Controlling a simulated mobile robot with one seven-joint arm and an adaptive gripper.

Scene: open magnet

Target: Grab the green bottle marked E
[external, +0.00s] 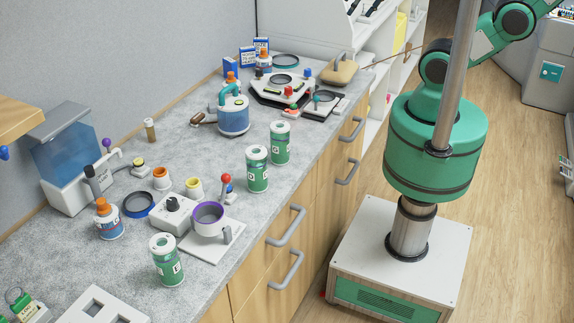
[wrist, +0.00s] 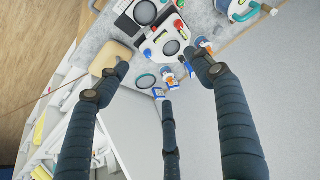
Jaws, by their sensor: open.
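Three green bottles with white labels and pale lids stand upright on the grey counter (external: 110,185). One green bottle (external: 166,262) is at the front edge, nearest the camera. A second green bottle (external: 257,170) and a third green bottle (external: 280,144) stand close together farther back. Each label has a small letter, too small to read surely, so I cannot tell which is E. My gripper (wrist: 164,74) shows in the wrist view with its dark fingers spread, open and empty above the far end of the counter. No green bottle shows there. In the external view my gripper is out of frame.
A blue kettle (external: 233,115) stands behind the bottle pair. A black-and-white device (external: 283,87) and a wooden board (external: 339,70) lie at the far end. A purple-rimmed pot (external: 208,219) stands beside the front bottle. Wood floor lies right of the counter.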

